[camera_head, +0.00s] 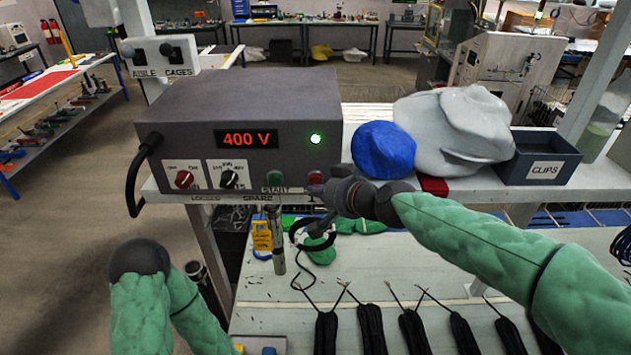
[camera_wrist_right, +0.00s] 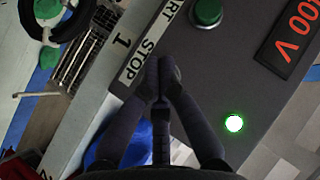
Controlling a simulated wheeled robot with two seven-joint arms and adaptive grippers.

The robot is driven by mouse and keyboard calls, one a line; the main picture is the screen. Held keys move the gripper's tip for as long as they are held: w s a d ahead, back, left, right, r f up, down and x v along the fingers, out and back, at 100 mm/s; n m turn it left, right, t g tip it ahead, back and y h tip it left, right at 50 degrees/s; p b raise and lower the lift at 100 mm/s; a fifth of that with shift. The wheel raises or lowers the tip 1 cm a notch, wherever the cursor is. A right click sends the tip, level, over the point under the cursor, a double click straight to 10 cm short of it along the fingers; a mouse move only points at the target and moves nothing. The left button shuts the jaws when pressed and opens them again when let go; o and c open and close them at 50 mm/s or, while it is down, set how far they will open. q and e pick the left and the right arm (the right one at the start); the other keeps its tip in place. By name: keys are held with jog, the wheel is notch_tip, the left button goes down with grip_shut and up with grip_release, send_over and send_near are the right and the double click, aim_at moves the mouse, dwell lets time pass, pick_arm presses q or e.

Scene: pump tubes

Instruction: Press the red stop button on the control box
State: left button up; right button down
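The grey control box (camera_head: 250,120) sits on the shelf, with a red 400 V display (camera_head: 246,139) and a lit green lamp (camera_head: 315,139). The red stop button (camera_head: 315,177) is at the right end of its front face, beside the green start button (camera_head: 274,178). My right gripper (camera_head: 322,189) is at the stop button and partly covers it. In the right wrist view its fingers (camera_wrist_right: 160,68) are together and empty, beside the STOP label (camera_wrist_right: 139,61); they hide the stop button there. I cannot tell whether they touch it. My left gripper does not show; only green-sleeved left arm links do.
A blue bundle (camera_head: 383,150), a pale grey bag (camera_head: 460,125) and a dark CLIPS bin (camera_head: 540,158) stand right of the box on the shelf. Below, several black cable bundles (camera_head: 370,328) lie on the pale bench (camera_head: 290,330). Two knobs are left of the start button.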

jog(key=shift+w, duration=0.25)
dwell(0.7)
jog(key=shift+w, duration=0.2)
jog(key=shift+w+b, duration=0.35)
jog(key=shift+w, duration=0.2)
dwell(1.0)
jog(key=shift+r, duration=0.1)
jog(key=shift+s, duration=1)
jog(key=s+p, duration=0.1)
jog(key=s, duration=0.4)
